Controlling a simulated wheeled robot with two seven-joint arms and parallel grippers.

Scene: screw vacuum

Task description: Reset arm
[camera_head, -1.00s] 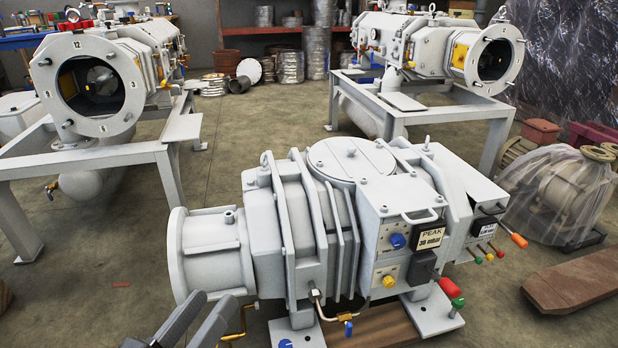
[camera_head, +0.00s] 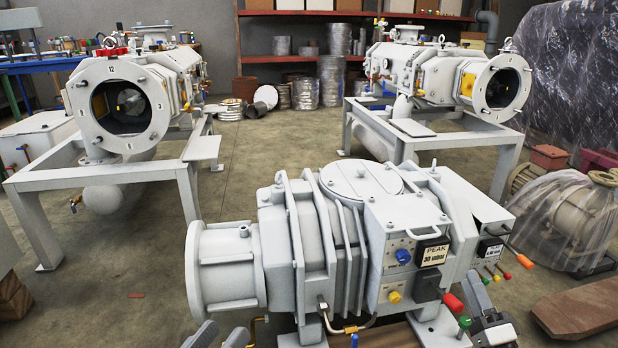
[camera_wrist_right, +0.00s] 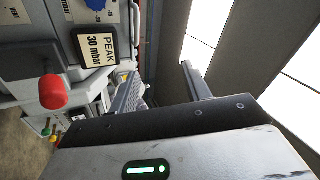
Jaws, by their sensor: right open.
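The grey vacuum pump (camera_head: 335,245) stands in the front middle of the head view, with a "PEAK 30 mbar" label, coloured knobs and a red-tipped lever (camera_head: 453,303). My left gripper (camera_head: 218,334) is at the bottom edge, in front of the pump's round flange. Its two fingers are apart with nothing visible between them. My right gripper (camera_head: 484,303) is at the pump's front right corner, close to the red and green knobs. In the right wrist view its two fingers (camera_wrist_right: 163,88) are spread and empty, with the label and red knob (camera_wrist_right: 53,92) to the left.
Two more grey pumps stand on metal frames at back left (camera_head: 118,108) and back right (camera_head: 445,80). A plastic-wrapped machine (camera_head: 570,222) and a wooden block (camera_head: 580,308) are at right. The floor between the frames is clear.

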